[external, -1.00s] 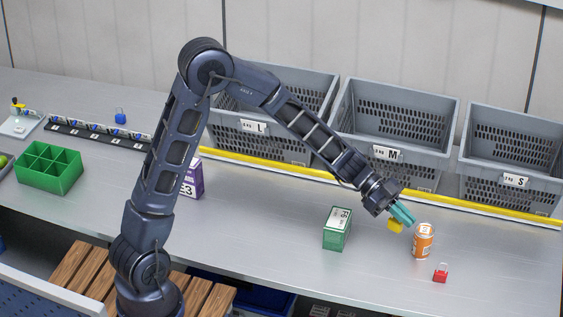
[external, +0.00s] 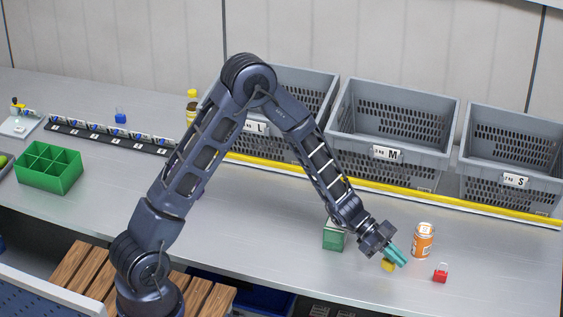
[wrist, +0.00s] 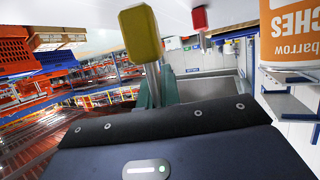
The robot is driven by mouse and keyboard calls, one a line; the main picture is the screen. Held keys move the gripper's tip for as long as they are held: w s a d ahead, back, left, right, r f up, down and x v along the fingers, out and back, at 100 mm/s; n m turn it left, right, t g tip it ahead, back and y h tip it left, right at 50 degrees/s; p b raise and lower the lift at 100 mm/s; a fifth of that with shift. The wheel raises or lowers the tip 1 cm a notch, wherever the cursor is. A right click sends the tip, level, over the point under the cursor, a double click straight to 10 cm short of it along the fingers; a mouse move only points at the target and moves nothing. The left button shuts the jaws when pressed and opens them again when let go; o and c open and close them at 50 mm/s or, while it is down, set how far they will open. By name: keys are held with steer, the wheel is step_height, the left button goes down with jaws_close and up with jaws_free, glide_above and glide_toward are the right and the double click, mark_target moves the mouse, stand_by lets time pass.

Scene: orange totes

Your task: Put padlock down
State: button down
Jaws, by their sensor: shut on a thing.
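My gripper (external: 398,256) with teal fingers is shut on a yellow padlock (external: 387,266). It is low over the grey counter, left of an orange can. Whether the padlock touches the counter I cannot tell. In the wrist view the yellow padlock (wrist: 140,33) shows its body beyond the fingers, with its metal shackle running back to them. A red padlock (external: 440,273) stands on the counter to the right of my gripper; it also shows at the top of the wrist view (wrist: 199,18).
The orange can (external: 423,241) stands close right of my gripper. A green box (external: 333,238) stands to its left, partly hidden by my arm. Grey totes marked L, M (external: 395,118) and S (external: 512,150) line the back. The counter's front edge is near.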

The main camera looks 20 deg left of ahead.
steer(key=shift+f, duration=1.3)
steer(key=shift+f, duration=0.15)
steer(key=c, duration=1.6)
jaws_free()
